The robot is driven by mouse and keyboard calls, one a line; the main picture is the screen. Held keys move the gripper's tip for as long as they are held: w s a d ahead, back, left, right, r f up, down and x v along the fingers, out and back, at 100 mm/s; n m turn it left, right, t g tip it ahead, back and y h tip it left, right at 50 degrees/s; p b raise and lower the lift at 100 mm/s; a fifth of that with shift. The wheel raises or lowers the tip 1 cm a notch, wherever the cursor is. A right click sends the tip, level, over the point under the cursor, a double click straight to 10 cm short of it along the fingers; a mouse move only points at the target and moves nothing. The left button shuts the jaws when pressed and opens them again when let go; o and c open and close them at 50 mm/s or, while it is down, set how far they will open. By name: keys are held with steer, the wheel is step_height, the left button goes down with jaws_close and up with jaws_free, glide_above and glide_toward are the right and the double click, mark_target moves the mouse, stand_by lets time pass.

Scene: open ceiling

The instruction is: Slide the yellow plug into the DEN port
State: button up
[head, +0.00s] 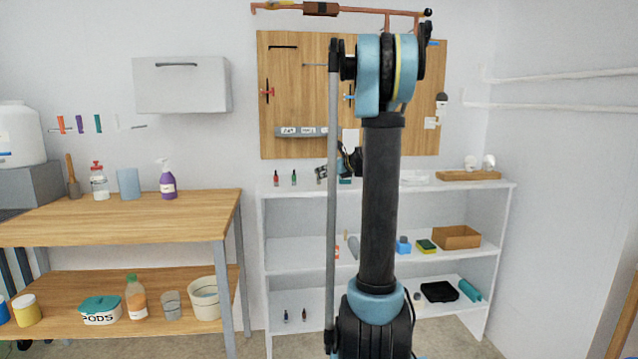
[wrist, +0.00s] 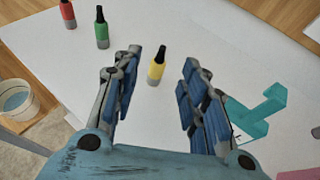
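The yellow plug (wrist: 157,69) has a black upper end, a yellow band and a grey base. It stands upright on the white shelf top in the wrist view. My gripper (wrist: 163,56) is open, with its two blue-padded fingers on either side of the view of the plug; whether they are level with it I cannot tell. In the head view my gripper (head: 321,174) is small and partly behind my arm, and the yellow plug is not clearly seen. A grey strip with white labels (head: 300,131) is on the wooden wall board; its lettering is too small to read surely.
A red plug (wrist: 68,14) and a green plug (wrist: 101,28) stand left of the yellow one. A teal bracket-like object (wrist: 258,112) lies right of my gripper. The white shelf unit (head: 290,215) stands below the board, right of a wooden workbench (head: 120,218).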

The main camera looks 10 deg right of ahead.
steer(key=shift+x, duration=2.6)
steer(key=c, duration=0.9)
